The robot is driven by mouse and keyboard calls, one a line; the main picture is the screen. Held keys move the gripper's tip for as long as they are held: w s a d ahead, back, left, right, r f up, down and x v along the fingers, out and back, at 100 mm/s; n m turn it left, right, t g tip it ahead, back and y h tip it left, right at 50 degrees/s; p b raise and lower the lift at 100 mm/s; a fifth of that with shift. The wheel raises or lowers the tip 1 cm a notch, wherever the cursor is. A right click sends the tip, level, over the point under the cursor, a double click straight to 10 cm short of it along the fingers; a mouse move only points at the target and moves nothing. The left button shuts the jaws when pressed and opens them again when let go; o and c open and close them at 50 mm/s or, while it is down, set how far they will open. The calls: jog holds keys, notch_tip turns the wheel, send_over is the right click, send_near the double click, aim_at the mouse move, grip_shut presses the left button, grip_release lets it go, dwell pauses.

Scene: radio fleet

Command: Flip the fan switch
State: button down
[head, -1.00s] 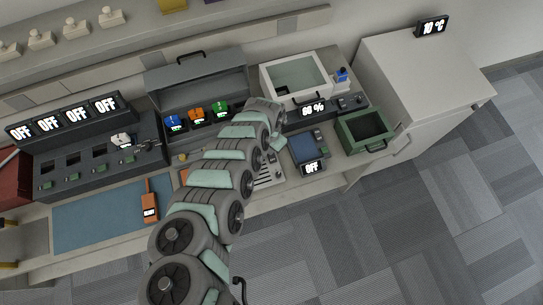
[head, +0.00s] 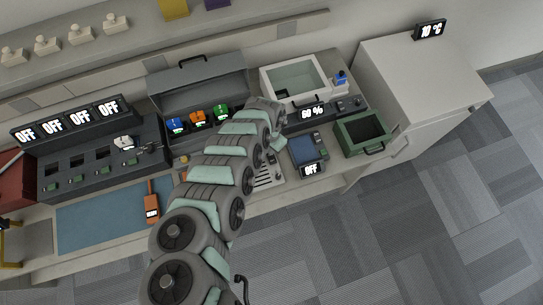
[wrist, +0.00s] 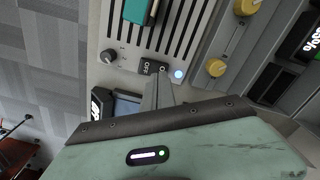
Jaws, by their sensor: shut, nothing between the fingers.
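A pale panel with dark vent slots (wrist: 192,25) fills the top of the wrist view. At its lower edge sits a small dark rocker switch (wrist: 153,66), which looks like the fan switch. A bluish-white light (wrist: 178,74) glows beside it, and a dark knob (wrist: 111,57) is to its left. My gripper (wrist: 159,82) is shut and empty, its tips right at the switch. I cannot tell whether they touch it. In the head view the slotted panel (head: 268,176) is partly hidden by my arm, and the switch cannot be made out.
Yellow knobs (wrist: 215,68) sit on the grey unit right of the panel in the wrist view. In the head view a blue device reading OFF (head: 306,150) and a green bin (head: 363,134) stand to the right. An orange radio (head: 152,207) lies on a blue mat (head: 105,217).

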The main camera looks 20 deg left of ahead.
notch_tip(320, 180, up, 4)
jog(key=p, duration=0.3)
jog(key=shift+r, duration=0.1)
dwell(0.6)
